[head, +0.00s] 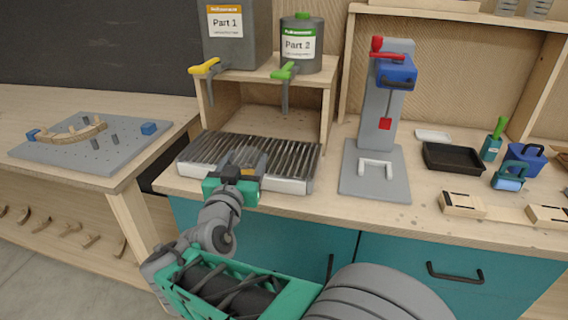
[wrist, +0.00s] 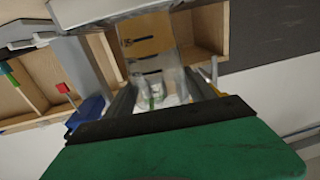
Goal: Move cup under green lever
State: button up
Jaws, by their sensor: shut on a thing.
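The green lever (head: 284,72) sticks out below the grey "Part 2" container (head: 301,45), above the wooden shelf. My gripper (head: 247,158) is low over the front of the ribbed metal rack (head: 292,158), below and to the left of the green lever. In the wrist view, a clear see-through cup (wrist: 150,72) is between the fingers of my gripper (wrist: 160,92), which are shut on it. In the head view the cup is mostly hidden by the gripper. I cannot tell whether the cup touches the rack.
A yellow lever (head: 205,67) is on the "Part 1" container (head: 226,35), left of the green one. A grey press (head: 381,105) with a blue head stands to the right, then a black tray (head: 453,158).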

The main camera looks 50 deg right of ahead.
jog(key=s+d, duration=0.1)
jog(key=s+d+m+g, duration=0.1)
jog(key=s+d+r+g, duration=0.1)
jog(key=s, duration=0.1)
jog(key=shift+d+h, duration=0.3)
jog(key=p+x, duration=0.2)
jog(key=x, duration=1.5)
jog(key=shift+w+d+p, duration=0.1)
jog(key=shift+w+p, duration=0.15)
jog(key=shift+p, duration=0.15)
jog(key=shift+c, duration=0.3)
jog(key=shift+w+f, duration=0.1)
jog(key=shift+f, duration=0.8)
jog(key=o, duration=1.1)
jog(key=shift+c, duration=0.2)
